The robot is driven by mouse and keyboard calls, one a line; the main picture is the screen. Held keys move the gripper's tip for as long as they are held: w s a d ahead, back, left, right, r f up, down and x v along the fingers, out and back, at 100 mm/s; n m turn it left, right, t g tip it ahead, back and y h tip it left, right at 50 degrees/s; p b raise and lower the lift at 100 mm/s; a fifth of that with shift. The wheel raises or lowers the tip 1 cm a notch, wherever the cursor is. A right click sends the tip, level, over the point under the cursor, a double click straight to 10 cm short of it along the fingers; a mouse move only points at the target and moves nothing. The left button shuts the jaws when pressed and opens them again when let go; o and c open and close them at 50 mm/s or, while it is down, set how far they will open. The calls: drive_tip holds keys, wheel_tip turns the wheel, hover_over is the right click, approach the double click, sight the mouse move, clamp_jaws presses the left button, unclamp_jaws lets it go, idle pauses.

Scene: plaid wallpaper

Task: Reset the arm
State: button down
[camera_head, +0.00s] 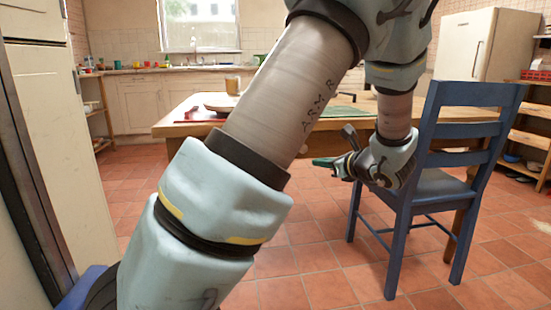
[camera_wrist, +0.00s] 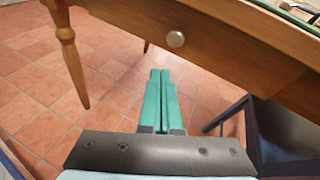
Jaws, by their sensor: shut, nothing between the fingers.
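My gripper (camera_head: 322,162) shows in the head view near the picture's middle, in front of the wooden table and left of the blue chair's backrest. Its green fingers point left. In the wrist view my gripper (camera_wrist: 161,82) is shut, its two green fingers side by side with nothing between them. The floor tiles show beyond the fingertips. My arm crosses the head view from the lower left to the top and bends down at the right.
The wooden table (camera_head: 180,130) stands behind my arm; its drawer front with a round knob (camera_wrist: 176,39) is near the fingers. A blue chair (camera_head: 462,157) stands close to my gripper at the right. A white fridge (camera_head: 468,45) is at the back. Tiled floor (camera_head: 325,285) is clear in front.

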drive_tip(key=s+a+f+n+g+y, duration=0.1)
drive_tip(key=s+a+f+n+g, duration=0.15)
drive_tip(key=a, duration=0.35)
drive_tip(key=s+a+f+n+g, duration=0.2)
drive_tip(key=a+n+g, duration=0.15)
drive_tip(key=a, duration=0.25)
drive_tip(key=s+a+f+n+g+h, duration=0.25)
drive_tip(key=s+a+n+h, duration=0.35)
drive_tip(key=n, duration=0.5)
drive_tip(key=s+a+f+n+g+h, duration=0.1)
drive_tip(key=s+a+n+g+h, duration=0.2)
drive_tip(key=s+n, duration=0.6)
wheel_tip(320, 180, up, 36)
drive_tip(key=w+n+y+p, duration=0.1)
drive_tip(key=p, duration=3.4)
drive_tip(key=shift+a+p, duration=0.15)
drive_tip(key=shift+p, duration=0.2)
